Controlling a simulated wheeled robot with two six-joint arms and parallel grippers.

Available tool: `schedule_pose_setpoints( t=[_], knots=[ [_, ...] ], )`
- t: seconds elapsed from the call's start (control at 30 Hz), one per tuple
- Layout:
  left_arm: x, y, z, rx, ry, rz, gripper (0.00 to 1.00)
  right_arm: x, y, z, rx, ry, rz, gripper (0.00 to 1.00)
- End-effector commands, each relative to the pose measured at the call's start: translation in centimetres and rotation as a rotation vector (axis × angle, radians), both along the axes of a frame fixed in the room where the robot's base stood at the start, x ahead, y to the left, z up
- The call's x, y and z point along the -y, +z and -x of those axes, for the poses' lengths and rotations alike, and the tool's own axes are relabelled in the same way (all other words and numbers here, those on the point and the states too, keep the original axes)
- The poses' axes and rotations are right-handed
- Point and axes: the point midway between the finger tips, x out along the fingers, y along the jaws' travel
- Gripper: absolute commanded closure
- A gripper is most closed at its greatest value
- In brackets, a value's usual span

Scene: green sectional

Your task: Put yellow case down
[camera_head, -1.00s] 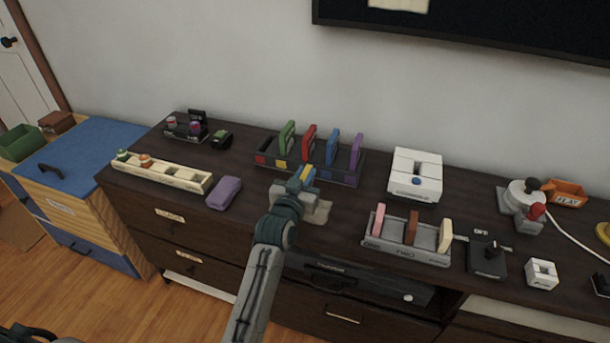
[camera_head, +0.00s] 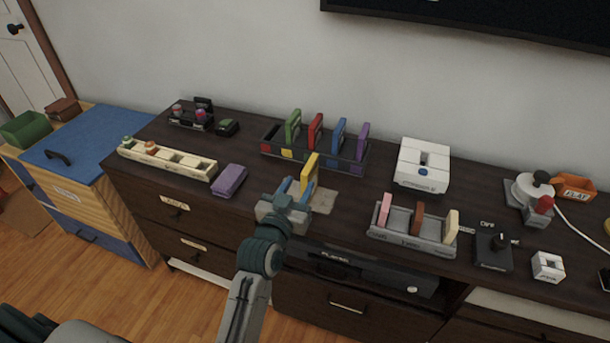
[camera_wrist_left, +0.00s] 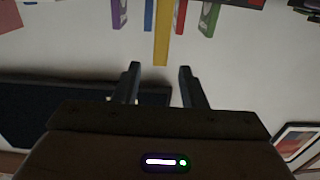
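The yellow case (camera_head: 310,174) stands upright on a pale beige patch (camera_head: 325,200) on the dark dresser top, in front of the rack of coloured cases. My left gripper (camera_head: 295,191) is just in front of it, nearer the dresser's front edge. In the left wrist view my left gripper (camera_wrist_left: 160,84) has its two fingers apart with nothing between them. The yellow case (camera_wrist_left: 162,35) shows there beyond the fingertips, apart from them. The foot of the case is partly hidden by the gripper in the head view. My right gripper is not in view.
A dark rack (camera_head: 350,165) with green, red, blue and purple cases stands behind. A grey rack (camera_head: 385,237) with pink, brown and cream cases is to the right. A purple pouch-like object (camera_head: 229,181) lies left. A white box (camera_head: 423,160) stands back right.

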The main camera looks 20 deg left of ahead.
Motion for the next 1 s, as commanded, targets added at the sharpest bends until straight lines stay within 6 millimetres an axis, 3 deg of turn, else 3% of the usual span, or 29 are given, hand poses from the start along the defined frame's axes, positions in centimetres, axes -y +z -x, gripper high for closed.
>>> schedule_pose_setpoints(
  t=[0.23, 1.0],
  knots=[
    [-0.1, 0.0, 2.4, 0.0, 0.0, 0.001, 0.62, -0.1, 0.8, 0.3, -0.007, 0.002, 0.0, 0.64],
    [-0.1, 0.0, 2.5, 0.0, 0.0, 0.0, 0.62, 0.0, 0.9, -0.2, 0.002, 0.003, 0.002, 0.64]
  ],
)
